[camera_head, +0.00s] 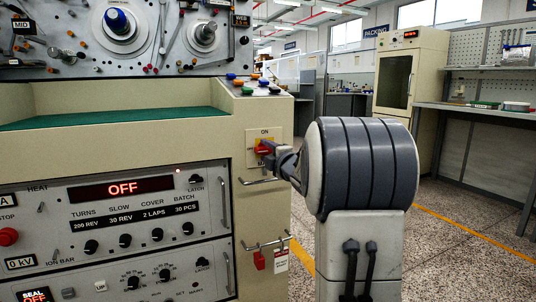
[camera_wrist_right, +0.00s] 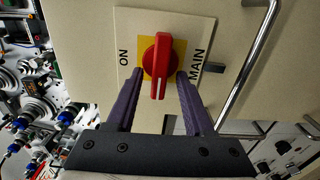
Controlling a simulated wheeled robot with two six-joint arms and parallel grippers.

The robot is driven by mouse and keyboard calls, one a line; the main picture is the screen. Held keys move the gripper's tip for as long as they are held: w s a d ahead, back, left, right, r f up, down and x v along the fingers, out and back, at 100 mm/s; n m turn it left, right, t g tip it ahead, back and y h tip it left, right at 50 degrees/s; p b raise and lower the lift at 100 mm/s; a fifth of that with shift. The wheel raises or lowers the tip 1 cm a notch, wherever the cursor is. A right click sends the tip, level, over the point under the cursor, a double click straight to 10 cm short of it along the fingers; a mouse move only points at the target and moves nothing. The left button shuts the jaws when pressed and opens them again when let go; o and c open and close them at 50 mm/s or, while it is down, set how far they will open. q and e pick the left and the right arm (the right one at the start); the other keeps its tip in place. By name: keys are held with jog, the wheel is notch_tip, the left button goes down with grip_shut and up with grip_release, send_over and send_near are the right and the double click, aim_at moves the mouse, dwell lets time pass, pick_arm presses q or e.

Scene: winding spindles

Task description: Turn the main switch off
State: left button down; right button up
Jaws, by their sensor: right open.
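The main switch is a red knob (camera_head: 263,147) on a yellow square and a pale plate on the cream cabinet's front. In the right wrist view the red knob (camera_wrist_right: 160,62) lies between the words ON and MAIN, its white-marked handle lying across the line between them. My right gripper (camera_head: 272,157) is at the switch. In the wrist view its two dark fingers (camera_wrist_right: 156,82) are open, one on each side of the knob; I cannot tell whether they touch it. My left gripper is not in view.
A metal handle (camera_wrist_right: 249,70) stands out beside the switch plate. Below the switch hang a red tag (camera_head: 259,261) and a white tag (camera_head: 281,260) from a bar. Colored buttons (camera_head: 248,88) sit on the ledge above. The control panel's display (camera_head: 122,188) reads OFF. Open floor lies to the right.

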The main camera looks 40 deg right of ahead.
jog(key=p+v, duration=0.2)
jog(key=v, duration=0.8)
jog(key=shift+s, duration=0.15)
jog(key=shift+a, duration=0.15)
